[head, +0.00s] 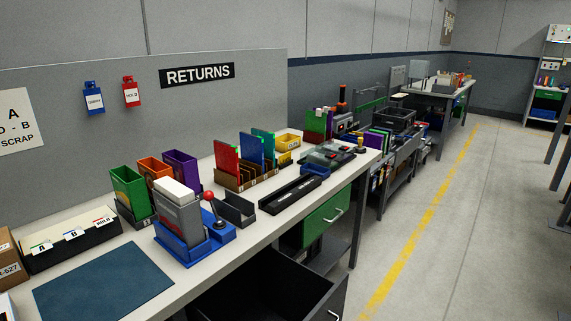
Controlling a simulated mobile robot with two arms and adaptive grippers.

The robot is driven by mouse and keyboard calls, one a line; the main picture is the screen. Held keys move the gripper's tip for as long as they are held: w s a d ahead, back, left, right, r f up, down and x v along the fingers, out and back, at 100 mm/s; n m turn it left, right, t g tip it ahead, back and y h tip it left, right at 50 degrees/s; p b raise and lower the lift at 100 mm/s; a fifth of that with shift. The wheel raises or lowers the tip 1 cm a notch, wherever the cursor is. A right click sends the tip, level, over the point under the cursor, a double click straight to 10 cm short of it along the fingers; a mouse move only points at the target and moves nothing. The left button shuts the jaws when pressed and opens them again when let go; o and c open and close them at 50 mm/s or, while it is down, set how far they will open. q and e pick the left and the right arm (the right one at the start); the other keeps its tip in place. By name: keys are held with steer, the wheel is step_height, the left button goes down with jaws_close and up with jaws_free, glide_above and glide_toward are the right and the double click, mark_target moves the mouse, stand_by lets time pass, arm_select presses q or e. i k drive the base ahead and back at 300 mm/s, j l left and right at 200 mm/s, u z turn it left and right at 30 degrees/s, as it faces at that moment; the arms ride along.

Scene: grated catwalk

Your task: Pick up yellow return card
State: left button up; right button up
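I cannot make out a clear yellow return card in the head view. A brown slotted rack (232,183) on the bench holds upright red (226,158), blue (250,150) and teal (266,143) pieces. A small yellow bin (287,142) stands just behind the rack. A grey box with a white top (176,187) stands in a blue base (184,250), beside a red-knobbed lever (210,196). Neither of my grippers is in view.
A RETURNS sign (197,75) hangs above the bench (275,218). Green, orange and purple bins, a divider tray (75,249) and a blue mat (104,284) occupy its left part. An open dark drawer (300,285) juts out below.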

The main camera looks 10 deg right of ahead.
mark_target(287, 157)
steer(key=l, duration=0.3)
steer(key=i+l, duration=0.1)
steer(key=l, duration=0.15)
steer(key=i+l+u, duration=0.4)
steer(key=l, duration=0.6)
steer(key=l+u, duration=0.35)
steer(key=l, duration=0.65)
steer(key=l+u, duration=0.4)
steer(key=l, duration=0.75)
